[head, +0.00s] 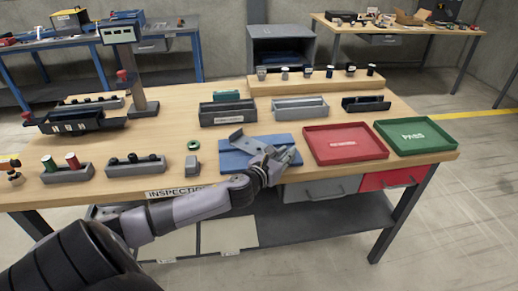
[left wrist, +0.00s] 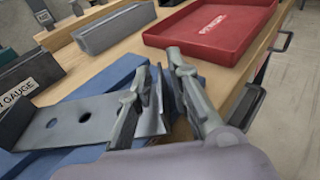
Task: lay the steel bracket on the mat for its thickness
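The grey steel bracket (head: 237,138) lies at or just above the blue mat (head: 231,160); contact is not clear. In the left wrist view its flat plate with two holes (left wrist: 68,124) reaches left over the mat (left wrist: 124,72), and a flange (left wrist: 155,112) stands up at its right end. My left gripper (head: 281,156) is over the mat's right part. In the left wrist view its fingers (left wrist: 160,72) are apart, one on each side of the flange, with a gap at the right finger. My right gripper is not in view.
A red tray (head: 345,158) stands close right of the mat, with a green PASS tray (head: 413,150) beyond it. Grey bins (head: 300,116) stand behind. A small grey block (head: 192,166) and a green ring (head: 193,145) are left of the mat.

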